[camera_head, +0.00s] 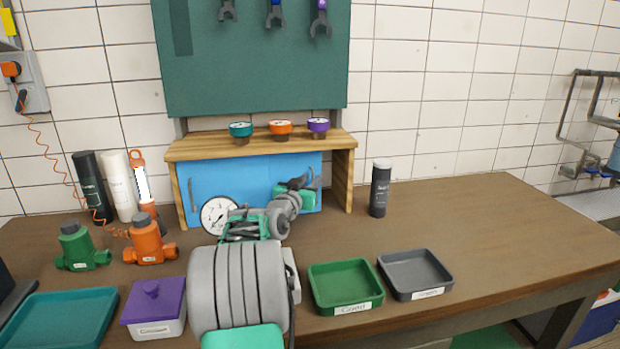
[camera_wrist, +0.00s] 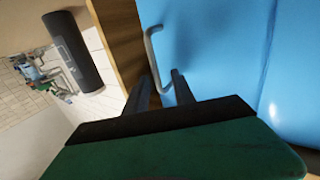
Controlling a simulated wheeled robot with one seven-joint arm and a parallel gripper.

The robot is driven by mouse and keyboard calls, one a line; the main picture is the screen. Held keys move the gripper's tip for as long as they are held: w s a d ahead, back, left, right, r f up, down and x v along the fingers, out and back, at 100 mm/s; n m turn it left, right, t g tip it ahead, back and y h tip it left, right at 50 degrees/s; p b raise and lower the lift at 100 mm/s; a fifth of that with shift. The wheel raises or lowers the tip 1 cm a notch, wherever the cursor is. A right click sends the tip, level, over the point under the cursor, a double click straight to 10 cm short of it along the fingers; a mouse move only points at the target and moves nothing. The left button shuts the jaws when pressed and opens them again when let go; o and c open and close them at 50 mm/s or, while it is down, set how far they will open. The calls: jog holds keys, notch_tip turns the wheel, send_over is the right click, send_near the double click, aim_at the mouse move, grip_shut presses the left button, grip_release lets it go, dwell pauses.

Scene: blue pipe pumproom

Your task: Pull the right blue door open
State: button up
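The right blue door (camera_wrist: 215,60) fills the middle of the wrist view and looks closed, with a seam along its far side. Its grey bar handle (camera_wrist: 153,50) stands near the wooden cabinet edge. My gripper (camera_wrist: 160,80) is open, with its two fingers pointing at the door. The lower end of the handle shows between the fingertips; I cannot tell whether they touch it.
The wooden cabinet (camera_head: 343,180) stands on the workbench (camera_head: 480,225). A dark bottle (camera_head: 380,190) stands to its right. A pressure gauge (camera_head: 219,216) is in front at left. Green (camera_head: 345,285) and grey (camera_head: 415,272) trays lie at the front. The bench is clear at right.

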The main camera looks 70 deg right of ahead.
aim_at(317, 163)
notch_tip(317, 163, up, 3)
jog(key=shift+r, duration=0.1)
jog(key=s+a+r, duration=0.3)
jog(key=a+r, duration=0.1)
jog(key=a, duration=0.2)
jog(key=s+a+r+b, duration=0.1)
jog(key=s+a+r, duration=0.1)
jog(key=a+r, duration=0.3)
jog(key=shift+s+a+r, duration=0.3)
jog(key=shift+s+a, duration=0.1)
jog(key=shift+a, duration=0.5)
